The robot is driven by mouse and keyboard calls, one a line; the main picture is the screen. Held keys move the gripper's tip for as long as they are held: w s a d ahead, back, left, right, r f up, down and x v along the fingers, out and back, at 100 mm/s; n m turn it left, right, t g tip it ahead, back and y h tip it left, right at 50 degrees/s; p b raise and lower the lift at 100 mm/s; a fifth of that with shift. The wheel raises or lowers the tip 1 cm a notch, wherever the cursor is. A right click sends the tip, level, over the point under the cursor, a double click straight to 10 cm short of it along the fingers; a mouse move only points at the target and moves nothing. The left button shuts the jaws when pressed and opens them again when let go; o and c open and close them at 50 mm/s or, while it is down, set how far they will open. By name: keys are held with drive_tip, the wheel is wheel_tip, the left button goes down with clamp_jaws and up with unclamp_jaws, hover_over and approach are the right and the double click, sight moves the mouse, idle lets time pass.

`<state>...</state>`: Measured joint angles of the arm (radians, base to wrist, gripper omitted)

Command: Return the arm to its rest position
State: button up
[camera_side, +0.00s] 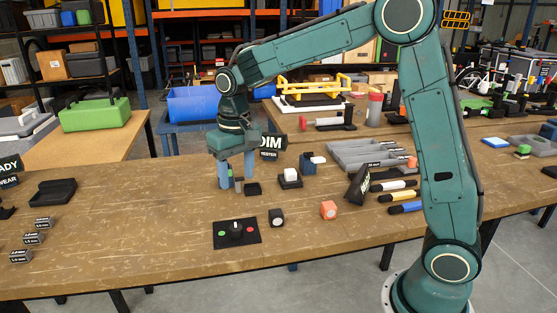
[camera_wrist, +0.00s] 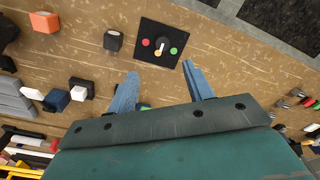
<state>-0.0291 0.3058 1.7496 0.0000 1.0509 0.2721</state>
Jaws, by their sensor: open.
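My gripper (camera_side: 237,170) points straight down over the middle of the workbench (camera_side: 150,225), with its two blue fingers apart. In the wrist view my gripper (camera_wrist: 163,88) is also open, with bare bench between the fingertips. A small green and blue item (camera_side: 229,181) shows at the fingers in the side view; it is partly hidden, and I cannot tell whether the fingers touch it. A small black block (camera_side: 253,189) sits just right of the fingers. My arm reaches left from its base at the bench's front right.
A black panel with a knob and coloured buttons (camera_side: 237,233) lies in front of my gripper. A black cube (camera_side: 276,217) and an orange block (camera_side: 328,210) stand right of it.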

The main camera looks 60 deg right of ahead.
drive_tip(key=s+r+n+t, duration=0.1)
drive_tip(key=s+r, duration=0.3)
drive_tip(key=s, duration=0.2)
drive_tip(key=s+r+t, duration=0.1)
drive_tip(key=s+r, duration=0.2)
drive_tip(key=s, duration=0.3)
drive_tip(key=s+d+n+t, duration=0.1)
drive_tip(key=s+t, duration=0.2)
drive_tip(key=s, duration=1)
drive_tip(key=shift+s+d+f+n, duration=0.15)
drive_tip(key=shift+s+f+n, duration=0.2)
drive_tip(key=shift+s+n, duration=0.05)
